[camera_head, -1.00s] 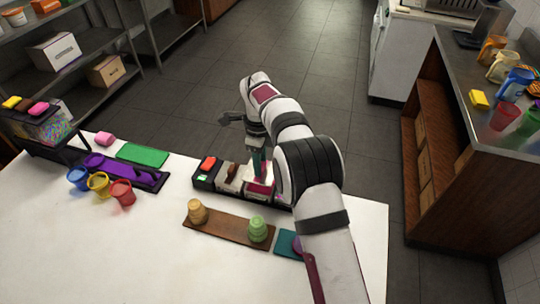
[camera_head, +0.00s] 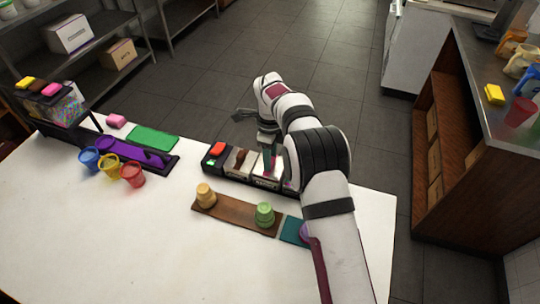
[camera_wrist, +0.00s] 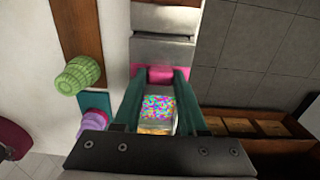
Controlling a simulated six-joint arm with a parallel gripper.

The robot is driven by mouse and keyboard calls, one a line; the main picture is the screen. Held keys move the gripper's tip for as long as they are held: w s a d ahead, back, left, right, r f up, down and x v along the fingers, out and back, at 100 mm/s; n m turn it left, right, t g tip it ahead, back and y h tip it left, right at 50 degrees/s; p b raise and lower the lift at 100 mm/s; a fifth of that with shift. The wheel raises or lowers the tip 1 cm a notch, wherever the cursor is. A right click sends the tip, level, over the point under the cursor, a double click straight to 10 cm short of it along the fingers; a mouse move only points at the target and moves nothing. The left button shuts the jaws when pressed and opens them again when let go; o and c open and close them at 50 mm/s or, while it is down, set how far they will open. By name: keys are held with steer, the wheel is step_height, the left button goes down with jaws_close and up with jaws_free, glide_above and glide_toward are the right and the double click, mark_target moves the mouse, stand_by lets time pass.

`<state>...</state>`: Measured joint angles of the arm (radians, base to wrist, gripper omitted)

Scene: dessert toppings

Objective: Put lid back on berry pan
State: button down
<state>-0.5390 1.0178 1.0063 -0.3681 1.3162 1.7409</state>
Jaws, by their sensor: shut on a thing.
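My gripper (camera_wrist: 159,75) has its two teal fingers around a pink piece (camera_wrist: 154,72), which looks like the handle of the pan lid. In the head view my gripper (camera_head: 267,166) is low over the row of topping pans (camera_head: 264,184), right of the red and brown pieces. Grey metal pan tops (camera_wrist: 164,50) lie beyond the fingertips in the wrist view. Rainbow sprinkles (camera_wrist: 158,107) show between the fingers. The lid's edges and its contact with the berry pan are hidden by my fingers and arm.
A brown board (camera_head: 233,216) with a tan stack (camera_head: 205,196) and a green stack (camera_head: 264,215) stands in front of the pans. A teal mat (camera_head: 294,231) with a purple item is beside my arm. Several coloured cups (camera_head: 109,168) stand left. The front table is clear.

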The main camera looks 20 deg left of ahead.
steer(key=shift+f, duration=0.4)
stand_by(0.9)
jaws_free()
stand_by(0.5)
steer(key=shift+r, duration=3.5)
jaws_close()
steer(key=shift+f, duration=2.7)
